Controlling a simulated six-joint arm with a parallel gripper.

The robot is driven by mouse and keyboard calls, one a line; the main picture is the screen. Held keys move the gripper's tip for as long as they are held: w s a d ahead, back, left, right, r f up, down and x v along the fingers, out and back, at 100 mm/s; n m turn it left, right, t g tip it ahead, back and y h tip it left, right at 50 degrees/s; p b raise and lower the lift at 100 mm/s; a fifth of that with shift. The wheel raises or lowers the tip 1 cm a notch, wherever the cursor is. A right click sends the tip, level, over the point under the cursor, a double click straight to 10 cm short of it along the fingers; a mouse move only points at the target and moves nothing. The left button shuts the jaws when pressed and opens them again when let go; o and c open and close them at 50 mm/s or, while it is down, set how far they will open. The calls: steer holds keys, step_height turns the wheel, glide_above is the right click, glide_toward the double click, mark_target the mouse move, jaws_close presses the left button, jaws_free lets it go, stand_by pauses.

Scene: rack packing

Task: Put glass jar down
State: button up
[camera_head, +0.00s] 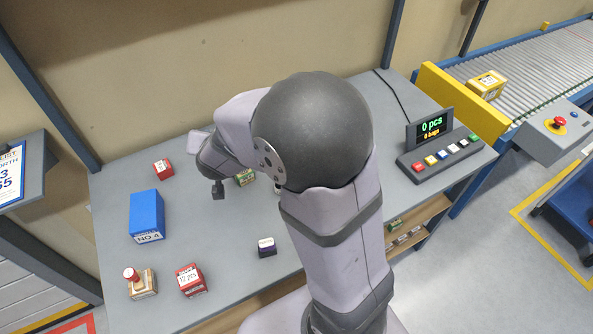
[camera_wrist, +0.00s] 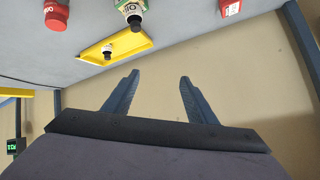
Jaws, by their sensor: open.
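My gripper (camera_wrist: 160,77) is open in the wrist view, with nothing between its two fingers and the plain wall beyond them. A small jar-like item with a dark cap (camera_wrist: 107,50) stands in a yellow tray (camera_wrist: 143,42) near the table's back edge. It may be the glass jar, but it is too small to be sure. It stands apart from my fingers, above and left of them in the picture. In the head view my arm hides the tray and that item, and the fingers are not clear there.
A green-labelled container (camera_wrist: 131,8), a red round item (camera_wrist: 56,15) and a red box (camera_wrist: 231,7) stand near the tray. A keypad (camera_head: 440,155) stands right.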

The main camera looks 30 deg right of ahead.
steer(key=s+d+f+m+g+h, duration=0.2)
steer(key=s+d+m+g+h, duration=0.25)
steer(key=s+d+h, duration=0.45)
steer(key=shift+m+t+h, duration=0.25)
steer(key=shift+m+h, duration=0.05)
steer(key=shift+m, duration=0.15)
steer(key=f, duration=0.4)
steer(key=w+d+f, duration=0.1)
steer(key=f, duration=0.3)
steer(key=w+d+f, duration=0.1)
steer(key=f, duration=0.3)
steer(key=shift+f+b, duration=0.3)
steer(key=shift+f, duration=0.05)
steer(key=shift+p+x, duration=0.6)
steer(key=shift+x, duration=0.9)
steer(key=shift+p+x, duration=0.7)
steer(key=shift+x, duration=1.45)
steer(key=shift+s, duration=0.15)
steer(key=shift+c, duration=0.4)
steer(key=c, duration=1.2)
steer(key=shift+r, duration=0.15)
steer(key=shift+c, duration=0.2)
step_height(320, 180, up, 10)
steer(key=b, duration=0.1)
steer(key=shift+f, duration=0.2)
